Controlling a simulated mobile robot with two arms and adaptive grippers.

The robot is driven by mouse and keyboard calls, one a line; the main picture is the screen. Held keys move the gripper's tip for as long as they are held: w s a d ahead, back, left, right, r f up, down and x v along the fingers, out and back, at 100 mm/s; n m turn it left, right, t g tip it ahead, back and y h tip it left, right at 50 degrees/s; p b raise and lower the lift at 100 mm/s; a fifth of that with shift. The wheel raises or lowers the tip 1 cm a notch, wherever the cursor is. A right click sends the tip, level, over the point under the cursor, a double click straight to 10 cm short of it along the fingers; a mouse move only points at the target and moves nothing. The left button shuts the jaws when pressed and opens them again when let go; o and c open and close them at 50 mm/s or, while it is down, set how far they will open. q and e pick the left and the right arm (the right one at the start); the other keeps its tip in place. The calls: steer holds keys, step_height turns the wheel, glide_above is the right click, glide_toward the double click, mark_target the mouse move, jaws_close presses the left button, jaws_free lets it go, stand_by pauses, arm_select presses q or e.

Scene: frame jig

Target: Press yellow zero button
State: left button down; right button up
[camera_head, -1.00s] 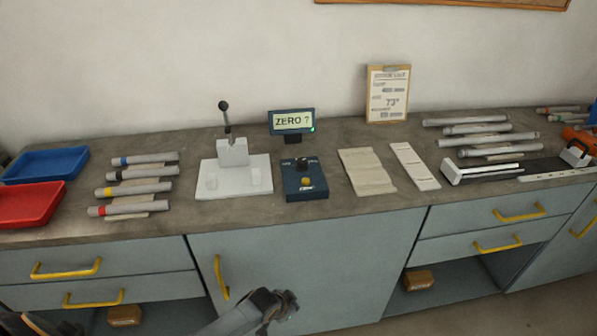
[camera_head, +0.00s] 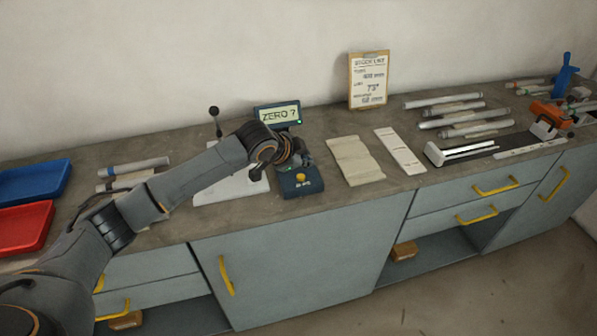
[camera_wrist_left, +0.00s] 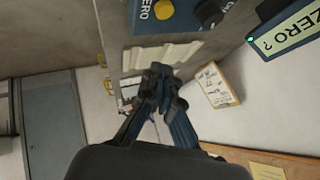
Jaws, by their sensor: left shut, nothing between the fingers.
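The yellow zero button (camera_head: 301,177) is on top of a small dark-blue box (camera_head: 299,189) at the front of the counter. In the left wrist view the yellow button (camera_wrist_left: 164,9) shows at the top edge, beside a black knob (camera_wrist_left: 208,13). My left gripper (camera_head: 304,160) is above the box's back part, apart from the button as far as I can tell. In the left wrist view its fingers (camera_wrist_left: 160,75) are together and empty. My right gripper is out of view.
A display reading "ZERO ?" (camera_head: 278,116) stands behind the box. A white base plate (camera_head: 230,189) lies to its left, partly hidden by my arm. Blue (camera_head: 35,181) and red (camera_head: 22,228) trays are at far left.

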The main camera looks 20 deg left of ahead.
arm_select(q)
steer(key=r, duration=0.1)
steer(key=w+a+r, duration=0.1)
steer(key=a+r, duration=0.1)
steer(key=r, duration=0.1)
steer(key=shift+w+a+r, duration=0.1)
steer(key=shift+w+a, duration=0.1)
steer(key=shift+w, duration=0.1)
steer(key=b, duration=0.8)
glide_above(299, 178)
step_height(299, 178, down, 7)
steer(key=shift+r, duration=0.15)
steer(key=shift+w+f, duration=0.1)
steer(key=shift+f, duration=0.95)
steer(key=shift+f, duration=0.2)
